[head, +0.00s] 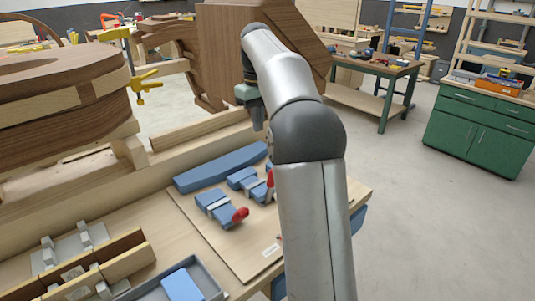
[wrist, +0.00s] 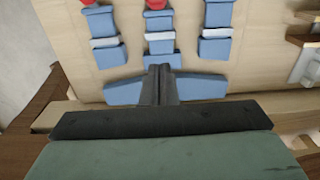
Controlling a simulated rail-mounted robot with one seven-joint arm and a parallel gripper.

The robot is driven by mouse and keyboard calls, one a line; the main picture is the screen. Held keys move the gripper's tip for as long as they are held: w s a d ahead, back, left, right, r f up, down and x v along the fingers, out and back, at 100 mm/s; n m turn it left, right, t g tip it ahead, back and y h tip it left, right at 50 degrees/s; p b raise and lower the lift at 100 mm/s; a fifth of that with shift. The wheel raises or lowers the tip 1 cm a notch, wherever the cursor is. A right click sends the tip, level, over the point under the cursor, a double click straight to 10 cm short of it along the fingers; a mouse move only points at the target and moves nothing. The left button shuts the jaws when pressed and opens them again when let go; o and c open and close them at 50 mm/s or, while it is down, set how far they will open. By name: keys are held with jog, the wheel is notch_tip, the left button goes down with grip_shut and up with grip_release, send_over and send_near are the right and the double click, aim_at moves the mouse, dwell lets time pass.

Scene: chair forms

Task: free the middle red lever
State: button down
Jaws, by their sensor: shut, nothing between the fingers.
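The middle red lever (wrist: 156,4) is at the top edge of the wrist view, on the middle of three blue clamps (wrist: 159,30); only part of it shows. In the head view this lever (head: 270,182) stands up, partly beside my arm. The left red lever (wrist: 86,2) is cut off by the wrist view's top edge. The near red lever (head: 240,215) shows in the head view. My gripper (wrist: 158,72) is shut and empty, its fingers over the curved blue piece (wrist: 200,86), apart from the levers. In the head view its hand (head: 250,95) is partly hidden by my arm.
The clamps sit on a light wooden board (head: 255,257) on the bench. Wooden chair parts (head: 60,95) with a yellow clamp (head: 145,82) stand at the left. A grey tray (head: 207,278) and slotted wooden strips (head: 95,270) lie in front. The floor at right is open.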

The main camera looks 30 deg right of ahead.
jog(key=s+f, duration=0.4)
jog(key=f, duration=0.6)
jog(key=shift+d+f+p, duration=0.25)
jog(key=shift+d+p, duration=0.05)
jog(key=shift+d, duration=0.1)
